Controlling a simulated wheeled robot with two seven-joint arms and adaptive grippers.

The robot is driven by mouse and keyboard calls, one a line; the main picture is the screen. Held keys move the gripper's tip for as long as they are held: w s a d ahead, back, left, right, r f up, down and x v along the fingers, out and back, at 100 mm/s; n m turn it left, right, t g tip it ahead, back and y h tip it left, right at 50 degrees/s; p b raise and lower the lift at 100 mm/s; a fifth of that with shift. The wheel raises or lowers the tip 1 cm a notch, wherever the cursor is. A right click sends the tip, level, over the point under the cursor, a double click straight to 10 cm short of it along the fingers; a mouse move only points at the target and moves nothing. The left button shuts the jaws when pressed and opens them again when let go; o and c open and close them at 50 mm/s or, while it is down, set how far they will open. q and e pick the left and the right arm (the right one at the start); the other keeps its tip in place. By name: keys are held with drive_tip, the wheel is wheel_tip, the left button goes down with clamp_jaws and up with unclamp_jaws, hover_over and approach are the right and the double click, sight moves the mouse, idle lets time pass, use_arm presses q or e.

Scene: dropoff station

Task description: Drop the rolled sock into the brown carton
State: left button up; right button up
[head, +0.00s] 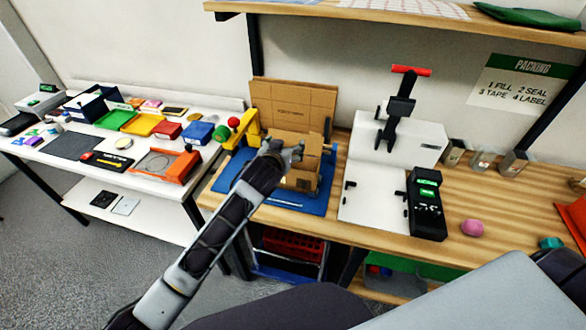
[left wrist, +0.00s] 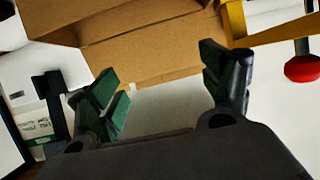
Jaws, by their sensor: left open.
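The brown carton (head: 312,160) stands open on a blue mat on the wooden bench in the head view. My left gripper (head: 291,151) is over the carton's near left side. In the left wrist view its two green-padded fingers (left wrist: 163,80) are spread apart with nothing between them, and the carton (left wrist: 150,45) shows beyond them. No rolled sock can be made out for certain; the carton's inside is mostly hidden. A pink rounded bundle (head: 472,228) and a teal one (head: 551,243) lie at the bench's right; I cannot tell whether either is a sock.
A yellow clamp-like fixture (head: 241,130) with a red knob stands left of the carton. A white press (head: 412,135) and a black handheld device (head: 426,205) stand to the right. A white table (head: 130,180) with several small trays is at left. A shelf (head: 400,15) hangs above.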

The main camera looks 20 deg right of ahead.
use_arm(q)
drive_tip(key=shift+s, duration=0.1)
drive_tip(key=v, duration=1.1)
drive_tip(key=shift+s+a+r, duration=0.2)
drive_tip(key=shift+s, duration=0.1)
idle(0.4)
drive_tip(key=shift+a+f, duration=0.1)
idle(0.7)
